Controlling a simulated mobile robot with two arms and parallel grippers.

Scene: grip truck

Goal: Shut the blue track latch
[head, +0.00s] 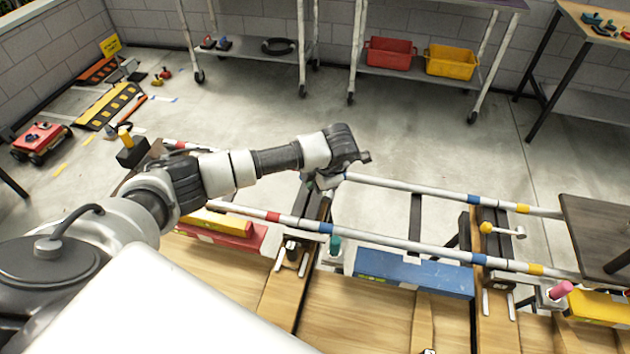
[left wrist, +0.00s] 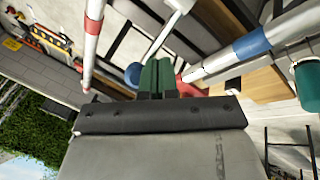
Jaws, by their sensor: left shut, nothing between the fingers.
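The track's two white rails (head: 410,187) carry red, blue and yellow bands. A round blue knob (left wrist: 133,75) on a pale lever shows in the left wrist view, just left of my fingertips and partly behind them. It appears to be the blue latch's handle; in the head view my arm hides it. My left gripper (left wrist: 157,78) is shut and empty, its dark green fingers close to the knob. I cannot tell whether they touch it. In the head view my left arm reaches over the left track joint. My right gripper is out of view.
A yellow-knobbed lever (head: 487,228) stands at the right joint. A teal cylinder (head: 335,246) and a blue block (head: 414,272) are by the near rail. A dark board (head: 600,235) covers the track's right end.

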